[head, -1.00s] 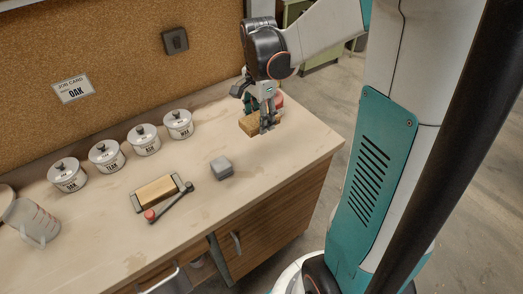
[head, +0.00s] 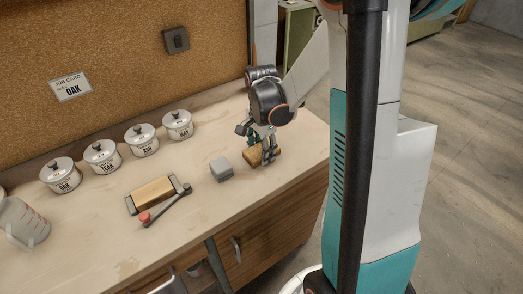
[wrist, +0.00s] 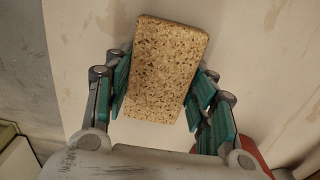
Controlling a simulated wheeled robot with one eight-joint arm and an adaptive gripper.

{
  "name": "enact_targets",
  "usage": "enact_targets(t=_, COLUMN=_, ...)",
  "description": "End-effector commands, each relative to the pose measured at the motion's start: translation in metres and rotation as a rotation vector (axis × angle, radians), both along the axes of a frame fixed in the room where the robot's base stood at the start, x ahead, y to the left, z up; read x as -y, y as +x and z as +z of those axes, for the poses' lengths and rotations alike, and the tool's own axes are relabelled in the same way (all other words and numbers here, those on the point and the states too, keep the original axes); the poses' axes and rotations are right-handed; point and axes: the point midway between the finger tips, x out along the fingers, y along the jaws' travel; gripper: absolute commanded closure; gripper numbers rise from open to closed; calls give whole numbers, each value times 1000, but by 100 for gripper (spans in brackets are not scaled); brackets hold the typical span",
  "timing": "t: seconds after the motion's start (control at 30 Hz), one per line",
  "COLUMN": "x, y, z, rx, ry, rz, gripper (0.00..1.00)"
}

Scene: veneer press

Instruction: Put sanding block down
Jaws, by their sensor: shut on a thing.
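The sanding block, a speckled cork-brown block (wrist: 166,68), is between the fingers of my gripper (wrist: 160,92) in the wrist view. The green finger pads press on its two long sides. In the head view my gripper (head: 263,152) points down over the right part of the bench top, and the block (head: 250,155) shows partly behind the fingers. It is close to the bench surface; I cannot tell whether it touches.
A grey block (head: 221,169) lies just left of my gripper. A wooden-topped piece (head: 153,190) and a red-knobbed lever (head: 166,207) lie further left. Several lidded tins (head: 141,141) line the back. A red thing (wrist: 252,152) shows beside my gripper in the wrist view.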

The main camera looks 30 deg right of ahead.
Motion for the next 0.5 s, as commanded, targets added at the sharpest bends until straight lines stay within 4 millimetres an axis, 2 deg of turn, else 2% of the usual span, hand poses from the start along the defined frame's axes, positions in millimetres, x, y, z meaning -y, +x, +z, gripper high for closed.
enact_targets(t=0.27, x=0, y=0, z=-3, rx=0, ry=0, rz=0, gripper=71)
enact_targets(t=0.3, x=0, y=0, z=-2, rx=0, ry=0, rz=0, gripper=42)
enact_targets(t=0.37, x=0, y=0, z=-2, rx=0, ry=0, rz=0, gripper=29)
enact_targets(t=0.5, x=0, y=0, z=-1, rx=0, ry=0, rz=0, gripper=29)
